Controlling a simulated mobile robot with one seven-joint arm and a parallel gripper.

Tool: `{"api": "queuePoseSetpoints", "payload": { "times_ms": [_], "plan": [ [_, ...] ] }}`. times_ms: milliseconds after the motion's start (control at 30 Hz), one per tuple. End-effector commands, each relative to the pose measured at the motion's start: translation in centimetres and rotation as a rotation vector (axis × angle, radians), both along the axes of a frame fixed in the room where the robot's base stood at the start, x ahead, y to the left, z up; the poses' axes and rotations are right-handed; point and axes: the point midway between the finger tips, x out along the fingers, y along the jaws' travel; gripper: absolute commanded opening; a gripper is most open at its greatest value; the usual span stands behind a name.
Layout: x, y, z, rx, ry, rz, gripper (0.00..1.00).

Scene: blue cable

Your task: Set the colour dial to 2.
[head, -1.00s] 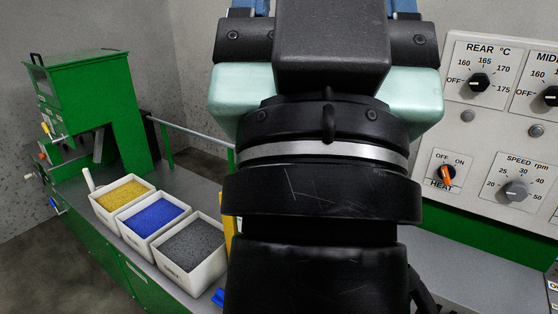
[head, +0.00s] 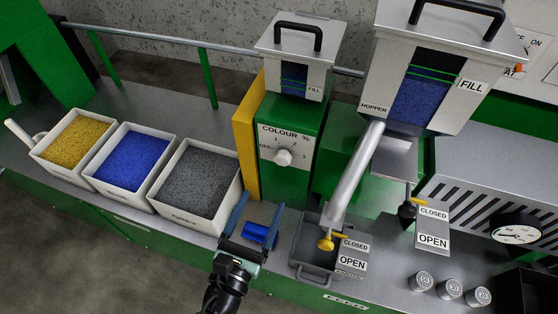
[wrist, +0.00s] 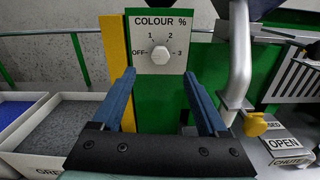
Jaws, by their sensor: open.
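The colour dial is a pale grey knob (head: 283,157) on a white plate marked COLOUR % (head: 297,136), on the front of a green feeder unit. In the wrist view the knob (wrist: 160,54) is just beyond the fingertips, with OFF at left, 1 and 2 above and 3 at right. Its pointer is too small to read surely. My gripper (head: 258,212) is open and empty, with its blue fingers apart, in front of and below the dial. In the wrist view the gripper (wrist: 158,76) faces the plate, its fingers either side below the knob, not touching it.
A yellow panel (head: 248,140) stands left of the dial. Yellow, blue and grey pellet bins (head: 193,177) are further left. A slanting metal pipe (head: 353,175), a yellow-handled chute lever (head: 326,242) and a grey tray (head: 300,262) are to the right.

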Motion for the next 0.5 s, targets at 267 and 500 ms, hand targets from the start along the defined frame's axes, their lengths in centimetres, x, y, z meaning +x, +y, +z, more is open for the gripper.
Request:
{"api": "queuePoseSetpoints", "payload": {
  "times_ms": [267, 500],
  "plan": [
    [1.6, -0.5, -0.7, -0.082, 0.022, 0.011, 0.76],
    [6.5, -2.1, -0.7, -0.078, 0.02, 0.01, 0.76]
  ]
}}
